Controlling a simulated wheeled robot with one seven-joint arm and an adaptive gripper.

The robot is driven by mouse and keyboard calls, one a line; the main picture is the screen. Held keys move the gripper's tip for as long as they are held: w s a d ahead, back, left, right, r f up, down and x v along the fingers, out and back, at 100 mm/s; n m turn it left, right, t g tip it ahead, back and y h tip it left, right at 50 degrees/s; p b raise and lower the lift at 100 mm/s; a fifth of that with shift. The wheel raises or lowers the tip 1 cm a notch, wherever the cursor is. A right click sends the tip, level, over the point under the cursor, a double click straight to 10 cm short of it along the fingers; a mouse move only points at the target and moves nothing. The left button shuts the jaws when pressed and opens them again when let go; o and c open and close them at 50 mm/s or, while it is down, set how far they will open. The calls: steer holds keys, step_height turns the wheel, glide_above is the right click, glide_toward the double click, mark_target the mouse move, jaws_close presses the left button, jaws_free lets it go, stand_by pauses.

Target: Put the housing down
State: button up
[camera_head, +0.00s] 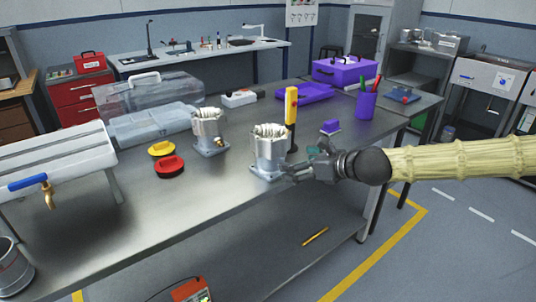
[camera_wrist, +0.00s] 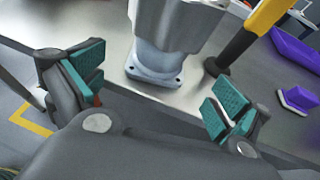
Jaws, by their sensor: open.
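A grey machined housing (camera_head: 269,151) stands upright on the metal table near its front edge. It also shows in the wrist view (camera_wrist: 168,45), with its flanged base resting on the table top and its upper part cut off by the frame. A second, similar housing (camera_head: 209,131) stands further back to the left. My gripper (camera_head: 300,165) is just right of the nearer housing. In the wrist view its teal finger pads (camera_wrist: 155,88) are spread wide apart, with the housing beyond and between them. I see no contact between pads and housing.
A yellow-and-black upright tool (camera_head: 291,112) stands close behind the housing. A small purple block (camera_head: 329,127) and a purple pen cup (camera_head: 366,104) are to the right. Yellow (camera_head: 161,148) and red (camera_head: 169,166) discs lie left. The table front between discs and housing is clear.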

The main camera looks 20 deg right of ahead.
mark_target(273, 160)
steer(key=shift+b+x, duration=0.65)
steer(key=shift+x, duration=1.75)
steer(key=shift+b+x, duration=0.4)
steer(key=shift+x, duration=2.4)
steer(key=shift+r, duration=0.2)
steer(key=shift+w, duration=0.1)
steer(key=c, duration=1.6)
steer(key=shift+r, duration=0.15)
